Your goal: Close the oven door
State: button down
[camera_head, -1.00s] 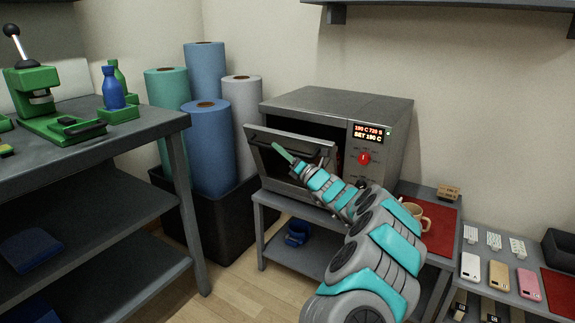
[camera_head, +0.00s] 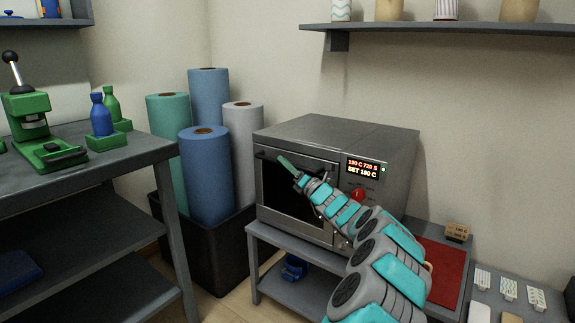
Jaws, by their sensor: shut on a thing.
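The grey oven (camera_head: 335,131) stands on a low grey table. Its door (camera_head: 283,195), with a dark window, is upright and lies flush or nearly flush with the oven front; I cannot tell whether a thin gap is left. My gripper (camera_head: 286,162) is at the top edge of the door, shut on the door handle (camera_head: 262,155). My arm reaches in from the lower right and hides the door's right part. The lit display (camera_head: 363,168) and a red knob (camera_head: 358,194) are right of the door.
Paper rolls (camera_head: 205,165) stand in a black bin (camera_head: 222,270) left of the oven. A workbench (camera_head: 150,150) with a green press (camera_head: 35,125) is at the left. A red mat (camera_head: 440,275) lies right of the oven. A shelf (camera_head: 440,30) hangs above.

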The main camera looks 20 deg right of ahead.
jog(key=shift+d+f, duration=0.1)
jog(key=c, duration=0.8)
grip_release()
jog(key=b+v, duration=0.1)
jog(key=v, duration=0.6)
jog(key=shift+s+f, duration=0.15)
jog(key=shift+s, duration=0.2)
jog(key=shift+d, duration=0.15)
